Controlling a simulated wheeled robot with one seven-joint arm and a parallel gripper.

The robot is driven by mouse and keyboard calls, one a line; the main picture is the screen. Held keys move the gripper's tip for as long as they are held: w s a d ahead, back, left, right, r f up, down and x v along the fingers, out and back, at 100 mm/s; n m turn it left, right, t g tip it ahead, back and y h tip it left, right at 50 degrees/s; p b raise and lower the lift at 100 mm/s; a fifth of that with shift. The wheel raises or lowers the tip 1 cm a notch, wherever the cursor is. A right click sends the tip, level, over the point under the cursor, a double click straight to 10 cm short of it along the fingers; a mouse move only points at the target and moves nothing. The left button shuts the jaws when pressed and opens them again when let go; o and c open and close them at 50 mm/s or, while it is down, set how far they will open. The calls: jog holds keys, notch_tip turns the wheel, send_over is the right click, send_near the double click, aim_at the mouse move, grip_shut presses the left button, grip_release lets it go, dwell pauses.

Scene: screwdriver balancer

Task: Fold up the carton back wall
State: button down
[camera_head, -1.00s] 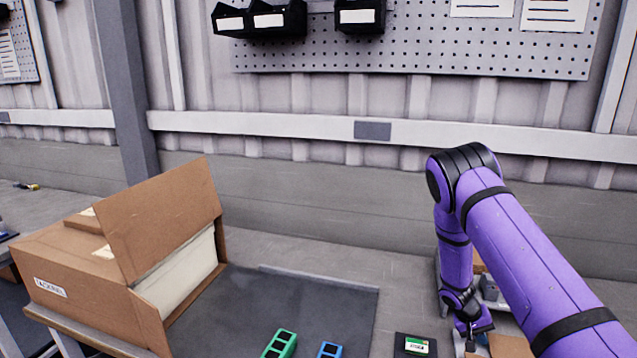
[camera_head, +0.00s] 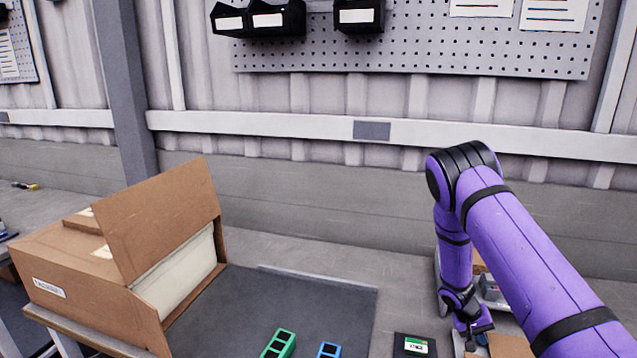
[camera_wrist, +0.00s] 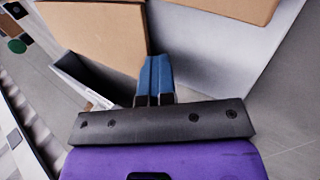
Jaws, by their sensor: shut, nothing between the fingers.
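Cardboard that appears to be the carton (camera_head: 510,346) shows in part at the bottom right of the head view, cut off by the frame edge and partly hidden by my arm. In the wrist view a tan cardboard panel (camera_wrist: 95,32) fills the upper left, and another tan piece (camera_wrist: 245,8) lies at the top right above a pale grey surface. I cannot tell which panel is the back wall. My gripper (camera_wrist: 156,62) has its blue fingers shut together and empty, beside the right edge of the tan panel; contact is unclear. In the head view it is low at the right.
A large open cardboard box (camera_head: 80,275) stands at the left. A dark mat (camera_head: 290,300) lies in the middle, with a green block (camera_head: 279,344) and a blue block (camera_head: 329,350) at its front. A grey bin-like object (camera_wrist: 85,80) is left of my fingers in the wrist view.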

jog(key=shift+s+d+r, duration=0.15)
jog(key=shift+s+d, duration=0.15)
jog(key=shift+d, duration=0.3)
jog(key=shift+s+d+r, duration=0.1)
jog(key=shift+s+d, duration=0.2)
jog(key=shift+d, duration=0.25)
jog(key=shift+w+a, duration=0.3)
jog(key=shift+w, duration=0.2)
jog(key=shift+w+a, duration=0.25)
jog(key=shift+w, duration=0.25)
notch_tip(320, 180, up, 7)
jog(key=shift+w+a, duration=0.15)
jog(key=shift+a, duration=0.1)
jog(key=shift+a, duration=0.15)
jog(key=c, duration=1.8)
grip_release()
